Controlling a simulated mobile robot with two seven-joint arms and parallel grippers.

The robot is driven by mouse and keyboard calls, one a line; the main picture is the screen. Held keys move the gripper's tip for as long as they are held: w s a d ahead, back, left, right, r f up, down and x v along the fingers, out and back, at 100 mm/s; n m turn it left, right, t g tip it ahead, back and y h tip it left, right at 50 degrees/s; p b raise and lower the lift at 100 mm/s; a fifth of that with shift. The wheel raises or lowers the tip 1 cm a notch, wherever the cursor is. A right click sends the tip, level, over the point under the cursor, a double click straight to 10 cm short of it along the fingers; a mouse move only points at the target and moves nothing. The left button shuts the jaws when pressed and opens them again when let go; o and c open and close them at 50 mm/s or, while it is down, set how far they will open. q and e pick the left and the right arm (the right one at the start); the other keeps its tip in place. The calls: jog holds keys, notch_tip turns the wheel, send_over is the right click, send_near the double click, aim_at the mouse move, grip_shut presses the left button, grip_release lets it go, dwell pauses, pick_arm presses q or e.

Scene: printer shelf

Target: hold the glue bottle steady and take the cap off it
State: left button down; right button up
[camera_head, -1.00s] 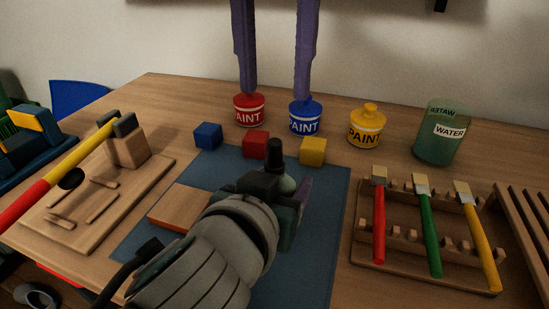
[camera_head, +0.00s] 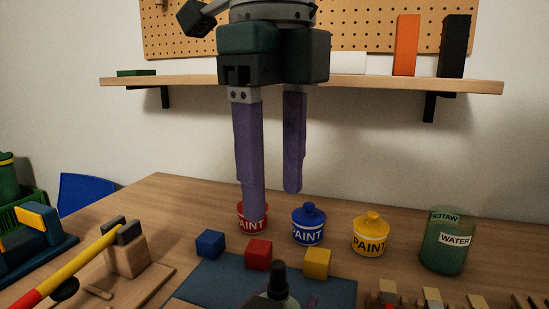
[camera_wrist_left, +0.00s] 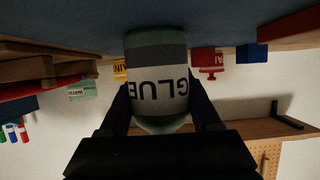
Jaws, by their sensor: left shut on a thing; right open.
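The glue bottle (camera_wrist_left: 160,78) fills the middle of the left wrist view, a grey-green bottle with a white GLUE label shown upside down. My left gripper (camera_wrist_left: 163,104) is shut on it, one dark finger on each side. In the head view only the bottle's top shows at the bottom edge, with the dark cap (camera_head: 279,275) standing up on it. The cap is hidden in the left wrist view. My right gripper (camera_head: 272,204) is open and empty, its two purple fingers pointing down, farther up the picture than the cap.
Red (camera_head: 252,222), blue (camera_head: 308,226) and yellow (camera_head: 370,236) paint pots and a green water jar (camera_head: 447,242) stand behind. Three small cubes lie by the blue mat (camera_head: 215,282). A wall shelf (camera_head: 380,84) is behind my right gripper. Brush rack lower right.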

aim_at(278, 263)
notch_tip(278, 263, down, 10)
jog(key=n, duration=2.1)
jog(key=shift+w+d+r+n+t, duration=0.1)
jog(key=shift+d+r+n+t, duration=0.1)
jog(key=shift+n+t, duration=0.15)
grip_shut()
jog(key=shift+r, duration=0.15)
